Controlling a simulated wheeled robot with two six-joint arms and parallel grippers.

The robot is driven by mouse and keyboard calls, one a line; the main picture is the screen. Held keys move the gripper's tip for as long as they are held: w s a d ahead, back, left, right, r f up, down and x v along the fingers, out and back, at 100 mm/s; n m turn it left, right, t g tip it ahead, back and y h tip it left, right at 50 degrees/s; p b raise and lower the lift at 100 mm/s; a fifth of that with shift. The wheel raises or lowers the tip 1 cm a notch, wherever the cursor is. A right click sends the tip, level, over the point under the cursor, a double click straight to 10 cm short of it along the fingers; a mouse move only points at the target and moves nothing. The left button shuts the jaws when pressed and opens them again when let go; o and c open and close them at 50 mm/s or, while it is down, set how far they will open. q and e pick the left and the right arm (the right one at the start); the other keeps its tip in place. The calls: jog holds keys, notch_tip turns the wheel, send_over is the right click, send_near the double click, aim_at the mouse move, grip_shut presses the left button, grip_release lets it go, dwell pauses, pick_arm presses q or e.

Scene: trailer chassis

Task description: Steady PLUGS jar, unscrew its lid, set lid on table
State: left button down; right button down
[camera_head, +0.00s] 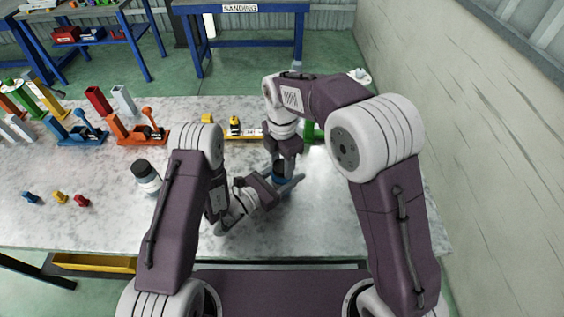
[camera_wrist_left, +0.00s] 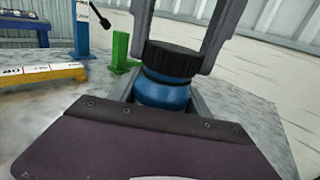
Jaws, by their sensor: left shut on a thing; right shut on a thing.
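A blue jar (camera_wrist_left: 162,95) with a black ribbed lid (camera_wrist_left: 172,57) stands upright on the table; its label is not readable. In the head view the jar (camera_head: 279,178) is mostly hidden by my grippers. My left gripper (camera_head: 282,184) is shut on the jar's body from the side, low over the table. My right gripper (camera_head: 284,160) points down from above, shut on the lid, its fingers on either side of it in the left wrist view. The lid sits on top of the jar. The table (camera_head: 330,215) has bare room right of the jar.
A white jar with a black lid (camera_head: 147,176) stands left of my left arm. A yellow block strip (camera_head: 243,136) and a green part (camera_head: 312,132) lie behind the grippers. Orange (camera_head: 135,130) and blue (camera_head: 72,131) clamp-like parts stand at the far left. A wall is on the right.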

aim_at(273, 182)
pick_arm(q)
jog(key=shift+f, duration=0.1)
pick_arm(e)
jog(key=shift+r, duration=0.1)
dwell(0.4)
jog(key=shift+r, duration=1)
jog(key=shift+r, duration=2)
pick_arm(q)
jog(key=shift+c, duration=2.1)
grip_release()
jog(key=b+v, duration=0.1)
jog(key=v, duration=1)
jog(key=shift+w+b, duration=0.15)
jog(key=shift+b, duration=0.25)
pick_arm(e)
jog(key=shift+f, duration=0.95)
pick_arm(q)
jog(key=shift+s+a, duration=0.4)
jog(key=shift+s, duration=0.05)
